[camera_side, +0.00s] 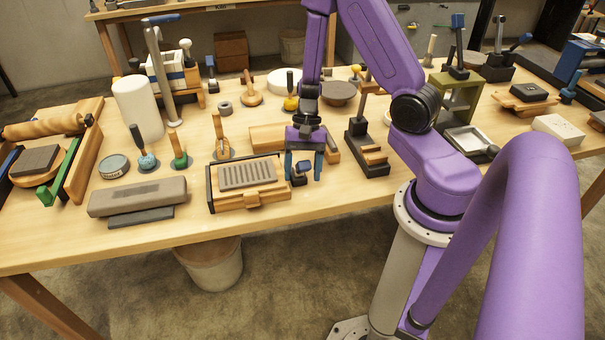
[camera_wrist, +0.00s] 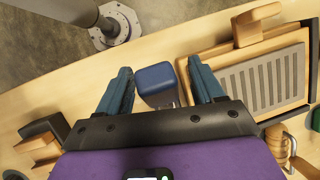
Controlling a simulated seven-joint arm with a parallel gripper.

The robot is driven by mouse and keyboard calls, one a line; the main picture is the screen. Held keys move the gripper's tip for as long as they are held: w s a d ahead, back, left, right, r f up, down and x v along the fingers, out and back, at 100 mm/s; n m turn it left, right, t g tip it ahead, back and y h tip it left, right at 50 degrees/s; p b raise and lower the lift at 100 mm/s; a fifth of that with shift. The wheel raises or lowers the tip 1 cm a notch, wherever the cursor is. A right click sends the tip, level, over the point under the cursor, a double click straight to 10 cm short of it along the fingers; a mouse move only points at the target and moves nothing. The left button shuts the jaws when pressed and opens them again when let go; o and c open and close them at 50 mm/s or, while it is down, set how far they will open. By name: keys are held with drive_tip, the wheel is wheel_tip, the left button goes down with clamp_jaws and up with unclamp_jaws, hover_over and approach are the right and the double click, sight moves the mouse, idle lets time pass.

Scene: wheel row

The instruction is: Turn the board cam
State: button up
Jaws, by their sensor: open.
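In the wrist view a blue rounded block (camera_wrist: 155,78) on a pale stem stands between my fingers. I take it to be the board cam's handle. A gap shows on each side of it. In the side view the dark blue handle (camera_side: 300,170) shows between the fingers, at the right side of the board. The board (camera_side: 247,175) is a wooden frame with a grey ribbed plate, also in the wrist view (camera_wrist: 265,82). My gripper (camera_side: 304,176) is open, pointing down around the handle, at the table's front area. It also shows in the wrist view (camera_wrist: 160,88). The cam's base is mostly hidden.
A dark stand with wooden steps (camera_side: 371,158) is to the right of my gripper. A wooden block (camera_side: 268,137) lies behind the board. A grey stone slab (camera_side: 138,196) is at the left. Bare tabletop (camera_side: 265,224) lies in front, up to the table edge.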

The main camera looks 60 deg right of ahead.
drive_tip(key=shift+s+a+f, duration=0.15)
drive_tip(key=shift+a+f, duration=0.05)
drive_tip(key=shift+f, duration=0.4)
clamp_jaws()
